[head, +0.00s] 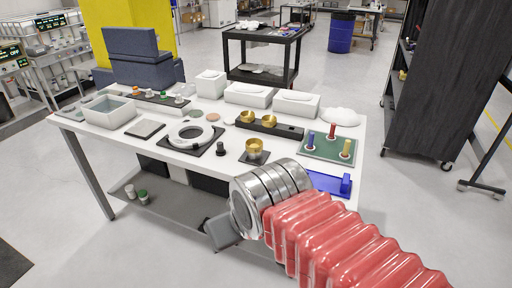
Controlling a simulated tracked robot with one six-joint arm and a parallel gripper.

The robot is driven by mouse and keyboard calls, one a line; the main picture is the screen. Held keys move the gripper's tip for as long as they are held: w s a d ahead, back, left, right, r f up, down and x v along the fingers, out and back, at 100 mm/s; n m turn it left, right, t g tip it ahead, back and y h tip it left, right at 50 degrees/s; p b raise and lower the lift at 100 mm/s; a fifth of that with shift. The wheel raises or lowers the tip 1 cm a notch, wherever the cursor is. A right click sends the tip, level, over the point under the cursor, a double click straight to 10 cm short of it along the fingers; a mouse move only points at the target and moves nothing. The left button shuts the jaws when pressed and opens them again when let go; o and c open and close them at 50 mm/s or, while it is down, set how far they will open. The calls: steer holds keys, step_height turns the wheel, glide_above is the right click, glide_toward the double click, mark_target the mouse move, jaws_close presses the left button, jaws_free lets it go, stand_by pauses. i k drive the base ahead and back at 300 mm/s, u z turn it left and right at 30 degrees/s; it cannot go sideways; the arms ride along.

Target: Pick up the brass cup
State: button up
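A brass cup (254,147) stands upright on a small dark square pad near the front edge of the white table (175,154). Two more brass pieces, left (247,117) and right (269,121), sit on a black bar behind it. My arm reaches in from the lower right. My gripper (222,232) is in front of the table edge, nearer the camera than the cup and apart from it. Only a grey part of it shows beyond the silver rings; its fingers cannot be made out.
A ring-shaped mirror fixture (191,135) and a short black post (221,149) are left of the cup. A green board with coloured pegs (328,147) and a blue tray (329,183) are to the right. White boxes (249,95) line the back.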

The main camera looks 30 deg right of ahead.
mark_target(253, 145)
steer(key=u, duration=0.05)
steer(key=i, duration=1)
steer(key=z, duration=0.05)
